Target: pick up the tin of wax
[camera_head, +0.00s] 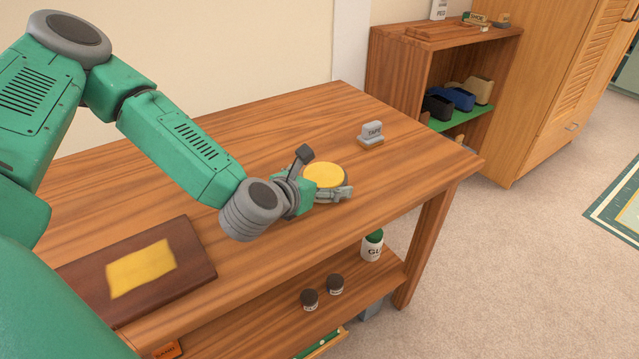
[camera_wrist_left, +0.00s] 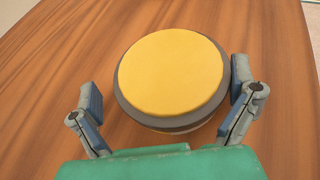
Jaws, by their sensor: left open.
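The tin of wax (camera_head: 325,175) is a round, low tin with a yellow top and a grey rim. It rests on the wooden table (camera_head: 215,155). In the left wrist view the tin (camera_wrist_left: 172,75) sits between the two fingers of my left gripper (camera_wrist_left: 168,110). The left finger stands apart from the tin, and the right finger is close beside its edge. In the head view my left gripper (camera_head: 326,174) is open around the near side of the tin, low over the table. My right gripper is not in view.
A grey tape dispenser (camera_head: 371,134) stands behind and right of the tin. A dark brown board with a yellow patch (camera_head: 141,268) lies front left. The lower shelf holds a green-capped bottle (camera_head: 371,247) and two dark-lidded jars (camera_head: 310,299). A shelf unit (camera_head: 400,75) stands behind right.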

